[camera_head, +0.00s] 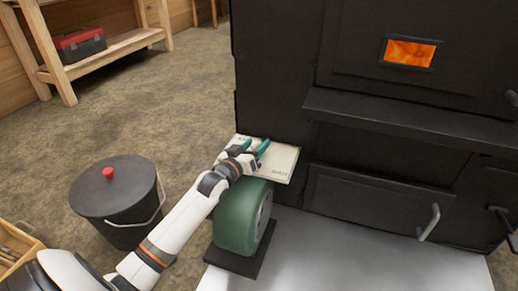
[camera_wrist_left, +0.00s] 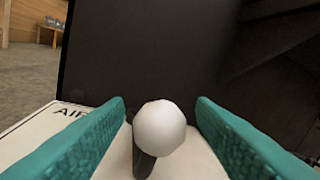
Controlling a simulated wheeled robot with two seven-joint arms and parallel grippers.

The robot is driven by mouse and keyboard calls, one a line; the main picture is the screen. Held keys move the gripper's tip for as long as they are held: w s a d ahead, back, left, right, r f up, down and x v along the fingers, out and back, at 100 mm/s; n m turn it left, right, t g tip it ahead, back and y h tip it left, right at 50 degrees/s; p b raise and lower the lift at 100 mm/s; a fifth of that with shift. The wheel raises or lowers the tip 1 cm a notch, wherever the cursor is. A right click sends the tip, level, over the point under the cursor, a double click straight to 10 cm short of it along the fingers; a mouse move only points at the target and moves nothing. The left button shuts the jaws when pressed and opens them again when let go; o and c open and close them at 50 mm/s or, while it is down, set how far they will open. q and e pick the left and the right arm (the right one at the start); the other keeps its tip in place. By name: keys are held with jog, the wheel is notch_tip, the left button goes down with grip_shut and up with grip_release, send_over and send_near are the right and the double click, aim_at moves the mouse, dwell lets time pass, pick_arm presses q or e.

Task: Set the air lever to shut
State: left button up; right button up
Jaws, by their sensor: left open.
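The air lever shows in the left wrist view as a white ball knob (camera_wrist_left: 159,128) on a dark stem. It stands over a pale plate (camera_head: 282,163) with lettering that begins "AIR" in the wrist view and small dark lettering near the plate's right side in the head view. My left gripper (camera_head: 257,147) is open, with its green fingers on either side of the knob. Gaps show between the knob and both fingers (camera_wrist_left: 160,104). In the head view the gripper hides the lever. My right gripper is not in view.
The black evaporator (camera_head: 270,80) with a glowing window (camera_head: 408,53) stands right behind the plate. A green rounded housing (camera_head: 237,222) sits below the plate. A black lidded bucket (camera_head: 117,190) stands left of my arm. A wooden bench with a red toolbox (camera_head: 80,45) is farther back.

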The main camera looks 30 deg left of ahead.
pick_arm(q)
jog(key=shift+w+b, duration=0.4)
jog(key=shift+w, duration=0.9)
grip_shut()
